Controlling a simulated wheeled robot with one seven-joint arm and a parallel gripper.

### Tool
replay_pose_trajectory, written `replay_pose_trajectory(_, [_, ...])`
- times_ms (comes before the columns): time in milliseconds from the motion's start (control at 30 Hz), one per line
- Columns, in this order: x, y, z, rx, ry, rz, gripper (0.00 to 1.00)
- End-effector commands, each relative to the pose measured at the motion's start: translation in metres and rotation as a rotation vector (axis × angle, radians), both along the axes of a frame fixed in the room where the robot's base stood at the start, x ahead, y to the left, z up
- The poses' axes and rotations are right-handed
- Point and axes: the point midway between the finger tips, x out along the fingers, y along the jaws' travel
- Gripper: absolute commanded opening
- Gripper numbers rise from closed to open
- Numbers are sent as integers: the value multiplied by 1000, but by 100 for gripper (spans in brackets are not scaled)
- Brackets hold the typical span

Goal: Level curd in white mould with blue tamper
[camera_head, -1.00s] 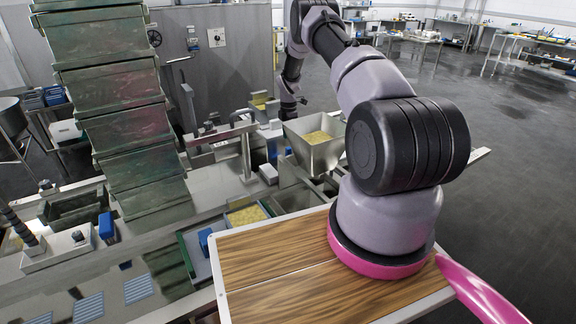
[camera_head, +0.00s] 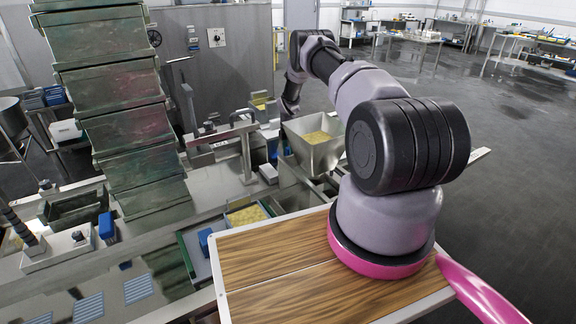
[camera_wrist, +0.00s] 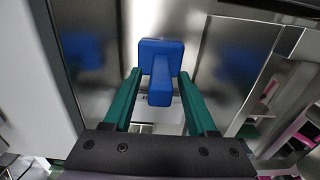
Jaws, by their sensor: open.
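A blue tamper (camera_wrist: 161,50) with a square blue plate and a thick upright handle shows in the wrist view. My gripper (camera_wrist: 160,77) has two green fingers, spread apart, one on each side of the handle. A gap shows between the handle and each finger, so it is not gripped. In the head view my gripper is hidden behind the hopper and arm. I cannot pick out the white mould for certain.
A steel hopper (camera_head: 314,150) holding yellow grains stands close to my arm. A tall green stack of boxes (camera_head: 130,110) rises at left. Shiny metal surrounds the tamper.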

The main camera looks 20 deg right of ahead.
Motion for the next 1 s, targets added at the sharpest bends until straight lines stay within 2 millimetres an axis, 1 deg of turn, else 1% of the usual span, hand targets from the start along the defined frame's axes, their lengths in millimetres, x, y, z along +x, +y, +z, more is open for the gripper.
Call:
replay_pose_trajectory(67, [0,0,0,0,0,0,57])
replay_pose_trajectory(167, [0,0,0,0,0,0,23])
replay_pose_trajectory(200, [0,0,0,0,0,0,8])
replay_pose_trajectory(233, [0,0,0,0,0,0,0])
replay_pose_trajectory(467, [0,0,3,0,0,0,0])
replay_pose_trajectory(833, [1,0,26,-1,-1,0,0])
replay_pose_trajectory(1000, [0,0,31,0,0,0,0])
